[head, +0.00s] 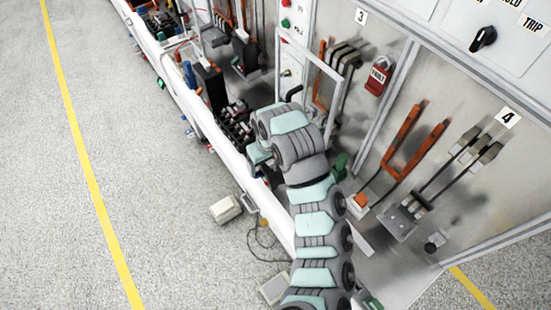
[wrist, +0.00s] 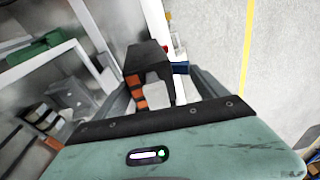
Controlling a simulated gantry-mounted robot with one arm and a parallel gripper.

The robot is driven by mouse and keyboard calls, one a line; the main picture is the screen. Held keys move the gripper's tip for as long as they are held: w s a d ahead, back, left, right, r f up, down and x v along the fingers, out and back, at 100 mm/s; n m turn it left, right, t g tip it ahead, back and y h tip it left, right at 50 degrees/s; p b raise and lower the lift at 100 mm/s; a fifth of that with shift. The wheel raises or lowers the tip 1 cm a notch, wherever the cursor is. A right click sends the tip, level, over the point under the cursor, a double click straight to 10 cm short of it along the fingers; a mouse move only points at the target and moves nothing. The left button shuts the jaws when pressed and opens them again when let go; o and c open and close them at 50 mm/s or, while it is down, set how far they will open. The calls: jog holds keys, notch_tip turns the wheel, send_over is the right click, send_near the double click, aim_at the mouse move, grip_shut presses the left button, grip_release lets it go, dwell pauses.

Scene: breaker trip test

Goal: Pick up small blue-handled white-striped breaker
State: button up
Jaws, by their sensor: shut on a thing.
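In the wrist view my gripper (wrist: 165,88) has its two grey fingers to either side of a pale grey block (wrist: 158,92), and it is shut on this block. A dark box with orange strips (wrist: 146,62) shows just behind or against the block; I cannot tell whether they are joined. A small blue part (wrist: 180,68) with some white and red near it shows beside the right finger. I cannot tell whether it is the breaker's blue handle. In the head view my wrist covers the fingertips, beside a row of small dark breakers (head: 238,125) on the bench.
The white bench edge (head: 228,165) runs along the panels. Black boxes (head: 210,85) stand farther up it. A beige box (head: 225,209) is on the floor. The floor left is clear.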

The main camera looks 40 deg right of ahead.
jog(key=w+a, duration=0.2)
jog(key=a, duration=1.4)
jog(key=s+a+r+n+p, duration=0.1)
jog(key=a, duration=0.6)
jog(key=s+a+r+n+p, duration=0.1)
jog(key=s+a+r+p, duration=0.1)
jog(key=a, duration=0.6)
jog(key=shift+s+r+p, duration=0.2)
jog(key=shift+r+p, duration=0.1)
